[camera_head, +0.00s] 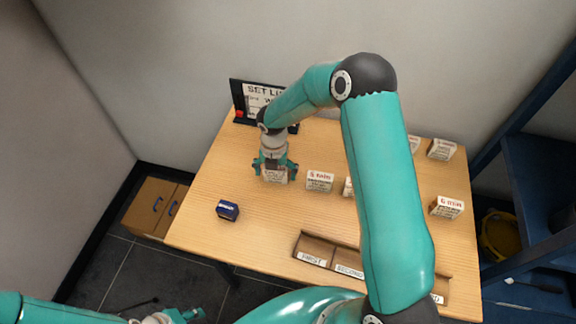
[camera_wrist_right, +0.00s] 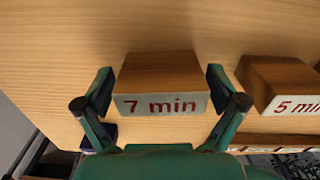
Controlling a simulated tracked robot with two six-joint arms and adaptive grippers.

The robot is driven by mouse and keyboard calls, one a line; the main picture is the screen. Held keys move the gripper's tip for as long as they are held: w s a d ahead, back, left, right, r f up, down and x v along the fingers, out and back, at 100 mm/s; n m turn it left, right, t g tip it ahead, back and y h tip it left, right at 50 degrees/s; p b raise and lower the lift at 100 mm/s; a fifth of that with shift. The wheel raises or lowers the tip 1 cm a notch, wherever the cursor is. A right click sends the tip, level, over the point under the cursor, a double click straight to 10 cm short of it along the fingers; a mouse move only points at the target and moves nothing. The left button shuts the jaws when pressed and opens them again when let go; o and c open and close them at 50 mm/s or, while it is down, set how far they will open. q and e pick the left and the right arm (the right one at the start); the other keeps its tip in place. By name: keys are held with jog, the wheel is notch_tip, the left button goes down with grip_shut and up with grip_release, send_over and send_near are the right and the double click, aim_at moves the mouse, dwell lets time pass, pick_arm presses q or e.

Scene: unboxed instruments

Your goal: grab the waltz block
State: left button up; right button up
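My right gripper (camera_head: 276,176) is over the table's left part, around a white-faced block (camera_head: 276,175). In the right wrist view this block (camera_wrist_right: 160,88) is wooden and its face reads "7 min". The open fingers of the right gripper (camera_wrist_right: 160,90) stand on either side of it, with small gaps visible. No word "waltz" is legible on any block, so I cannot tell which is the waltz block. My left gripper (camera_head: 178,317) is at the bottom edge, partly cut off, away from the table.
A "5 min" block (camera_wrist_right: 285,85) stands right of the gripped-around one; several similar blocks (camera_head: 446,208) are farther right. A labelled tray (camera_head: 313,249) lies at the front, partly behind my arm. A dark blue box (camera_head: 228,210) sits front left. A set-list board (camera_head: 240,92) stands behind.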

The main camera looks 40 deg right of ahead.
jog(key=c, duration=0.9)
jog(key=shift+o, duration=0.2)
jog(key=shift+r, duration=0.1)
